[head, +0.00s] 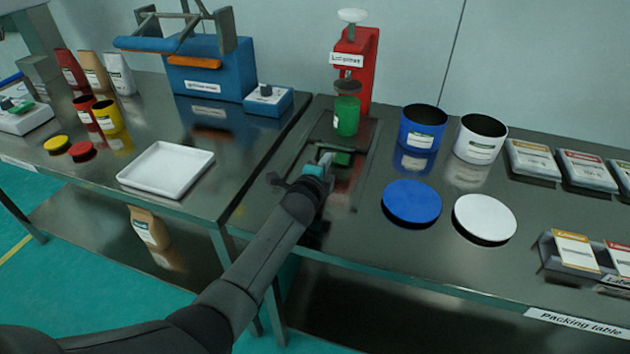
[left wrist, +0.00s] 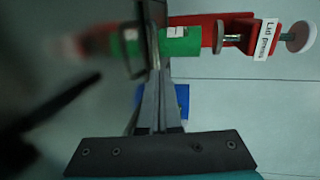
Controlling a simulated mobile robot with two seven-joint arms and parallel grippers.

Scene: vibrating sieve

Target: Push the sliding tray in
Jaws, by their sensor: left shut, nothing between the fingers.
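A red lid press (head: 359,60) with a white knob stands at the back of the packing table; it lies sideways in the left wrist view (left wrist: 235,32). A green jar (head: 346,116) stands under its press head and also shows in the left wrist view (left wrist: 181,41). A dark metal tray or guide frame (head: 371,150) runs forward from the press; which part slides is hard to tell. My left gripper (head: 326,160) is in front of the jar, low over this frame. Its fingers are shut and empty in the left wrist view (left wrist: 153,60). Contact with the tray cannot be told.
Blue (head: 422,128) and white (head: 480,138) tubs stand right of the press, with a blue lid (head: 412,202) and white lid (head: 485,217) in front. A white tray (head: 166,168) and a blue machine (head: 210,68) are on the left table.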

